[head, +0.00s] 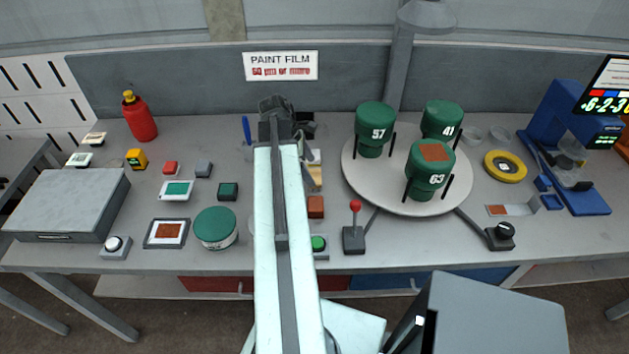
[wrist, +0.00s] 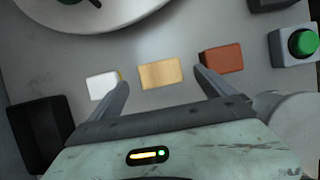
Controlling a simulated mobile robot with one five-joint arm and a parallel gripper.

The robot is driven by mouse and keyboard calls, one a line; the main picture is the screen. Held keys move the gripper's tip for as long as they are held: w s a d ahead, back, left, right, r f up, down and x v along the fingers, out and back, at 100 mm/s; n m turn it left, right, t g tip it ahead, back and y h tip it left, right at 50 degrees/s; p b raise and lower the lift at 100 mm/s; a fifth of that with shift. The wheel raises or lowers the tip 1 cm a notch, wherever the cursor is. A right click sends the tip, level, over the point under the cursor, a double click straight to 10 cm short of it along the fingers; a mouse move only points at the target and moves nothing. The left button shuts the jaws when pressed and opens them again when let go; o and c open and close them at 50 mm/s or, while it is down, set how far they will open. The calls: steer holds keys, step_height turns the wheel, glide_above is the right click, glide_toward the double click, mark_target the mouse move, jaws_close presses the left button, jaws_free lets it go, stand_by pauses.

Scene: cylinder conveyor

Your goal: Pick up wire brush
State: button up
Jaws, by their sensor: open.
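No bristles show, so I cannot tell for sure which thing is the wire brush. A tan, wood-coloured block (wrist: 160,74) lies on the bench between the fingertips of my gripper (wrist: 161,76) in the wrist view. The fingers are open, one on each side of it, and hold nothing. In the head view the tan piece (head: 316,176) shows just right of my arm, partly hidden by it. A white block (wrist: 102,86) lies beside the left finger and a red-brown block (wrist: 222,59) beside the right finger. A slim blue item (head: 246,130) lies left of my arm.
A round turntable (head: 383,199) with green numbered cylinders stands to the right. A red-knobbed lever (head: 354,238) and a green button (head: 319,243) are near the front. A green-lidded tin (head: 215,228) stands left of my arm. A dark box (wrist: 38,133) is at the wrist view's left.

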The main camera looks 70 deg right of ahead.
mark_target(314, 176)
steer(key=b+x, duration=0.4)
steer(key=x, duration=0.1)
steer(key=shift+w+f, duration=0.1)
steer(key=shift+w, duration=0.1)
steer(key=shift+r, duration=0.2)
steer(key=c, duration=1.5)
step_height(314, 176, up, 10)
steer(key=p, duration=1)
